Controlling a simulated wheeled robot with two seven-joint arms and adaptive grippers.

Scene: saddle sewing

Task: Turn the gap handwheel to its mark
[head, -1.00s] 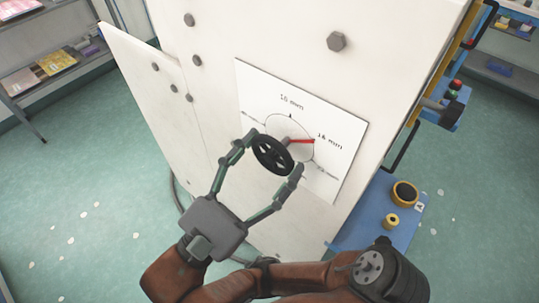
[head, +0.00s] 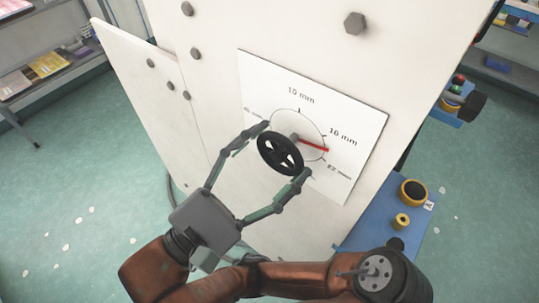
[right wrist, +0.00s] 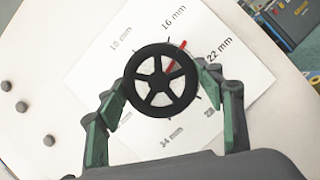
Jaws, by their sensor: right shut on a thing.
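The black gap handwheel (head: 280,154) stands out from a white dial plate (head: 352,120) on the machine's white panel. It also shows in the right wrist view (right wrist: 161,80). My right gripper (head: 284,150) is shut on the wheel, one finger on each side of its rim. The red pointer (head: 314,145) shows past the wheel's edge. In the right wrist view the pointer (right wrist: 178,57) lies between the 16 mm and 22 mm labels. The wheel and fingers hide part of the dial. My left gripper is not in view.
A blue shelf (head: 378,215) with yellow-and-black rolls (head: 413,192) juts out right of the panel. Bolt heads (head: 355,23) stick out of the panel. A shelf rack (head: 40,70) stands at the far left. Green floor is open at the left.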

